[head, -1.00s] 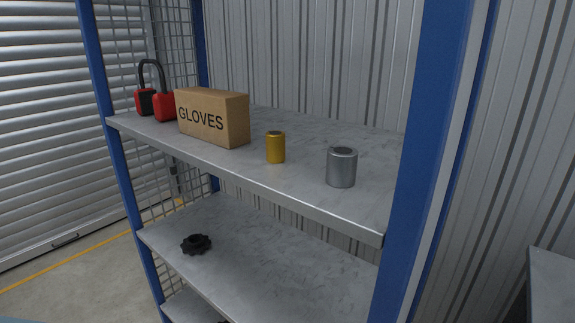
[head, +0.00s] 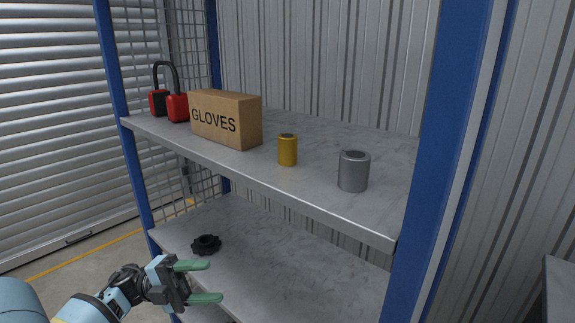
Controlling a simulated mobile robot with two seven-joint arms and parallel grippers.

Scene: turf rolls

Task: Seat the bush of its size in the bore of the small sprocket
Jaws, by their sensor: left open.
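A yellow bush (head: 288,151) stands upright near the front edge of the upper shelf (head: 330,206). A wider grey bush (head: 353,172) stands upright to its right. A small black sprocket (head: 206,244) lies flat on the lower shelf (head: 290,262), towards its left end; its bore shows only faintly. My left gripper (head: 208,281) is open and empty, in front of the lower shelf, below the sprocket in the picture, its green fingers pointing right. My right gripper is out of view.
A GLOVES box (head: 226,119) stands left of the yellow bush, with a red and black handled object (head: 169,97) beyond it. Blue uprights (head: 440,150) bound the shelves. The lower shelf is bare right of the sprocket.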

